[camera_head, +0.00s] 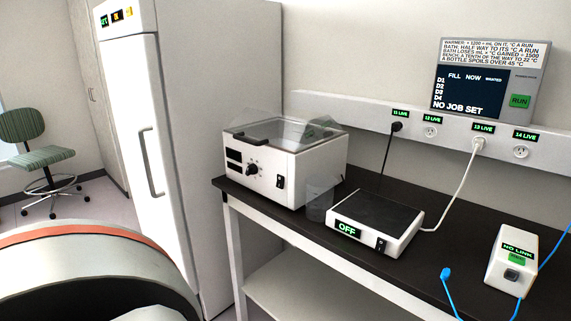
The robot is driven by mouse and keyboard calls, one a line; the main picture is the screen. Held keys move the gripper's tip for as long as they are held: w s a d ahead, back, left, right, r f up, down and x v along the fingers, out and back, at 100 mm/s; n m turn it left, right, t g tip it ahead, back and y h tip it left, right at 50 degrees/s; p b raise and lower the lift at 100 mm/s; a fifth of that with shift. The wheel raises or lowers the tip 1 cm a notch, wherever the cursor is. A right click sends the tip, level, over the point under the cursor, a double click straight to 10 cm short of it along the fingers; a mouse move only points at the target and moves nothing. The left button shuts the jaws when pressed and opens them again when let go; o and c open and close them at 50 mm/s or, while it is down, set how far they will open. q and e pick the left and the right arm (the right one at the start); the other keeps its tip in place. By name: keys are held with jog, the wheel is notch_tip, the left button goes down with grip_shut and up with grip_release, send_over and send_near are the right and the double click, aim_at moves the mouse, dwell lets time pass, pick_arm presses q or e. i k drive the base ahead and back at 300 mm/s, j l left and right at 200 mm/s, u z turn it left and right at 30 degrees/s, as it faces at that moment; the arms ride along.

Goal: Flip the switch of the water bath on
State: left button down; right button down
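The water bath (312,172) is a white box with a clear lid, standing at the left end of the dark bench. Its front panel carries a dark display (234,155), a black knob (252,169) and a small black switch (280,181) near the right edge of the front. The display looks unlit. The switch is too small to tell its position. Neither of my grippers is in view, and nothing covers the switch. A large rounded grey part with an orange band, at the bottom left, looks like part of my own arm.
A clear beaker (320,201) stands just right of the bath, beside a flat warmer (375,221) reading OFF. A white NO LINK box (511,261) with blue cables is at the right. Sockets line the wall rail (458,141). A tall white cabinet (146,130) stands left of the bench (430,275).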

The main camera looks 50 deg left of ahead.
aim_at(280, 183)
jog(key=u, duration=1.6)
